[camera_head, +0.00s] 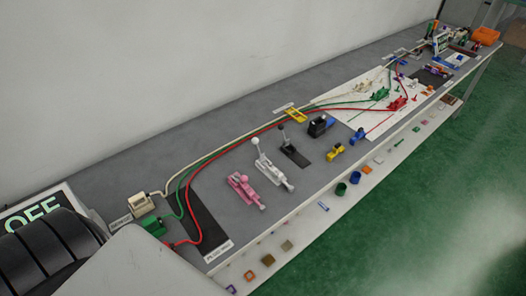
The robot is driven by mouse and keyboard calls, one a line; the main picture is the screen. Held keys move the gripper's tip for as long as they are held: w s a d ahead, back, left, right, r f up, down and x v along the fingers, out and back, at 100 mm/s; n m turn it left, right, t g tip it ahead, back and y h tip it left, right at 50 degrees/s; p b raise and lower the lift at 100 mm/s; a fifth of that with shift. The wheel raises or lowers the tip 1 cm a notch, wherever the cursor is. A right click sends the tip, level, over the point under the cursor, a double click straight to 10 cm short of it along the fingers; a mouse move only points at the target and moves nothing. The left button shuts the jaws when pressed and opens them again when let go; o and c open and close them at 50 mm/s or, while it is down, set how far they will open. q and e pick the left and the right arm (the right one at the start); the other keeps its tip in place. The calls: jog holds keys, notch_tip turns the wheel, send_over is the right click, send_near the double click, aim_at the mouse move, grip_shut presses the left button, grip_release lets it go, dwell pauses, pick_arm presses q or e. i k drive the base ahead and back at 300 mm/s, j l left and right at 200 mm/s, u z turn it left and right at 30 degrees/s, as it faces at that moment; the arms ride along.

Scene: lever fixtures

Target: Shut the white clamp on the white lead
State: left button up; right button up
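A white lever clamp (272,171) stands on the grey bench top in the middle of the view, its ball-tipped lever raised and tilted. A cream-white lead (229,138) runs from a cream box (140,204) at the lower left along the bench toward a white sheet farther away. A small whitish clip-like piece (362,87) lies on that sheet; its jaws are too small to read. The lead passes behind the white lever clamp, apart from it. Neither of my grippers is in view; only dark and grey parts, likely mine, fill the lower left corner.
A pink clamp (245,190) and a black lever fixture (291,150) flank the white one. Green (210,156) and red (225,147) leads run beside the white lead. An OFF panel (35,210) is at left. Small parts line the front ledge (300,233).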

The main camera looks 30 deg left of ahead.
aim_at(255, 140)
jog(key=i+l+u, duration=0.1)
jog(key=u, duration=0.4)
jog(key=i+l+u, duration=0.15)
jog(key=u, duration=0.35)
jog(key=l+u, duration=0.2)
jog(key=u, duration=0.25)
jog(key=i+l+u, duration=0.1)
jog(key=l, duration=0.4)
jog(key=i+l+u, duration=0.15)
jog(key=l, duration=0.4)
jog(key=l+u, duration=0.1)
jog(key=l, duration=0.4)
jog(key=i, duration=0.05)
